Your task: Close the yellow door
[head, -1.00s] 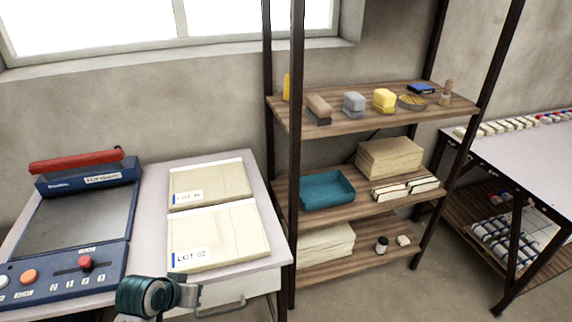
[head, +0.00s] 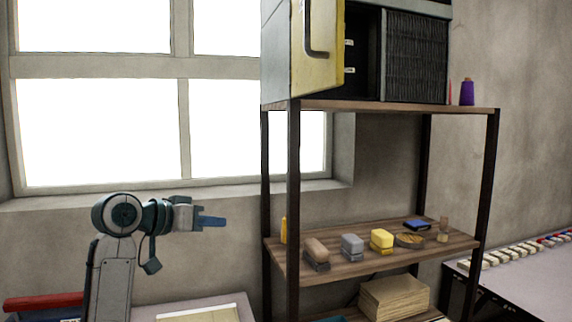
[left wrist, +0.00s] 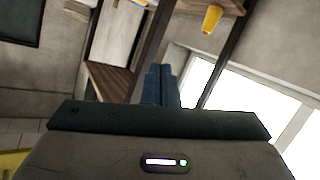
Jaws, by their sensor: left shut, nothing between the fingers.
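The yellow door (head: 322,48) stands open on the left side of a cabinet on top of the shelf rack, in the head view. It has a dark bar handle, and the cabinet's dark inside shows to its right. My left gripper (head: 222,221) is left of the rack, below and left of the door, with its blue fingers pointing right. The fingers are shut and empty, apart from the door. They also show in the left wrist view (left wrist: 161,84). My right gripper is in neither view.
The rack's front left post (head: 293,200) stands just right of my left gripper. The middle shelf (head: 340,266) holds small blocks, a brush and a dish. A purple spool (head: 467,92) stands right of the cabinet. A window (head: 100,125) lies behind my left arm.

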